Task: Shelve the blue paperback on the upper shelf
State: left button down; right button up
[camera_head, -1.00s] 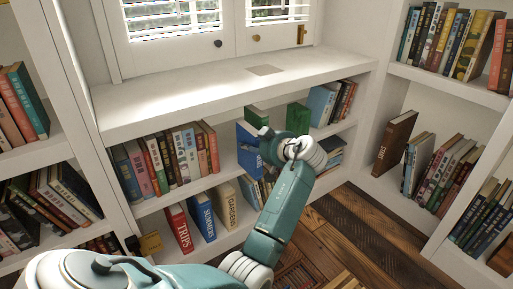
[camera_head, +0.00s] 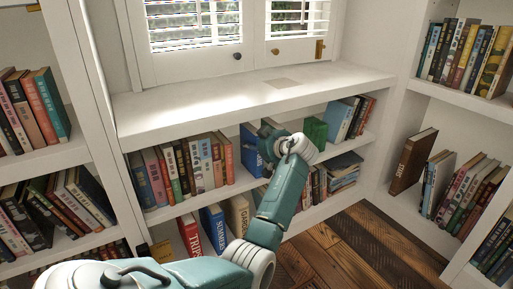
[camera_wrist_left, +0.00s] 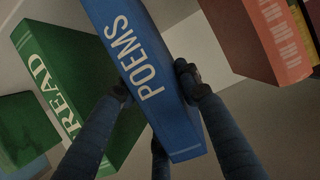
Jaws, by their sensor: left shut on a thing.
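The blue paperback (camera_head: 250,153) is upright in the upper shelf (camera_head: 222,193) of the low bookcase under the window, in the gap right of a book row. My left gripper (camera_head: 266,146) is at its right side. In the left wrist view the book (camera_wrist_left: 143,75), lettered POEMS, is between the fingers of my left gripper (camera_wrist_left: 155,95), which is shut on it. Its lower end, and whether it touches the shelf, I cannot tell. My right gripper is not in view.
A row of books ending in a salmon one (camera_head: 228,158) stands left of the paperback. A green book lettered READ (camera_wrist_left: 60,95) is close on its other side. Another green block (camera_head: 315,132) stands further right. The counter (camera_head: 200,108) overhangs above.

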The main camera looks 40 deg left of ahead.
pick_arm(q)
jog(key=shift+a+r, duration=0.1)
jog(key=shift+a, duration=0.1)
jog(key=shift+f, duration=0.2)
dwell(0.3)
jog(key=c, duration=1.1)
grip_release()
jog(key=shift+f, duration=0.15)
jog(key=shift+d, duration=0.1)
jog(key=v, duration=1.2)
jog(key=shift+w, duration=0.1)
